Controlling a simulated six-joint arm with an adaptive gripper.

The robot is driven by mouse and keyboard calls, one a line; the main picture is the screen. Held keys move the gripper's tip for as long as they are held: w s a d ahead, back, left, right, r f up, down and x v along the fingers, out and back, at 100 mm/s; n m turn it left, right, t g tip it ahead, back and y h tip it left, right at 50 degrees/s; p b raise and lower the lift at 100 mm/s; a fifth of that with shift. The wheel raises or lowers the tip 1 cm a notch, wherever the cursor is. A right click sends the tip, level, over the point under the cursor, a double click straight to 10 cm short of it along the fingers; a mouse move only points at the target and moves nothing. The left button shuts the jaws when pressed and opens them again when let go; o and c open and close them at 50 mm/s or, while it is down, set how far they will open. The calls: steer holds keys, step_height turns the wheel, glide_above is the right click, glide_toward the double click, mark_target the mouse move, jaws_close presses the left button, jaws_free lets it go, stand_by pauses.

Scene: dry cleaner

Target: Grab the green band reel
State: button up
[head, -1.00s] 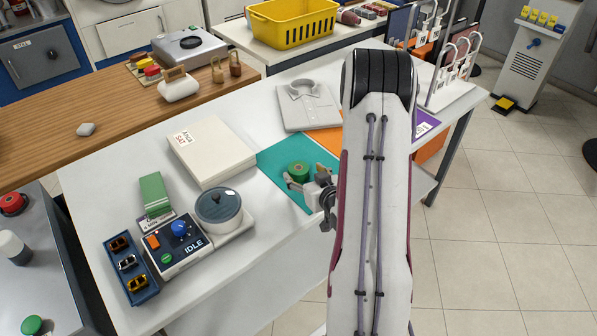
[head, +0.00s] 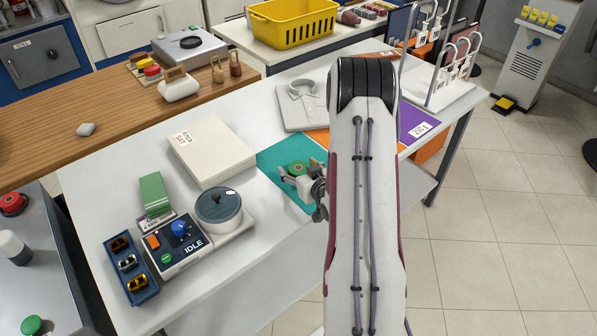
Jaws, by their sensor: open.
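The green band reel (head: 297,167) sits on the teal mat (head: 277,155) on the white table. My gripper (head: 290,176) is at the reel's near side in the head view, with its jaws open. One finger reaches along the reel's left front, and the other is near its right side. The gripper hides the reel's lower front. I cannot tell whether the fingers touch the reel.
A folded grey shirt (head: 298,106) lies behind the mat. A white box (head: 212,152) stands to its left. A control box (head: 178,243) with a round grey drum (head: 218,207) is at front left. A purple mat (head: 416,121) and white rack (head: 447,90) are at right.

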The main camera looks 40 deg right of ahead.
mark_target(299, 168)
steer(key=c, duration=1.2)
steer(key=shift+r, duration=0.25)
steer(key=shift+c, duration=0.2)
steer(key=shift+r, duration=4.8)
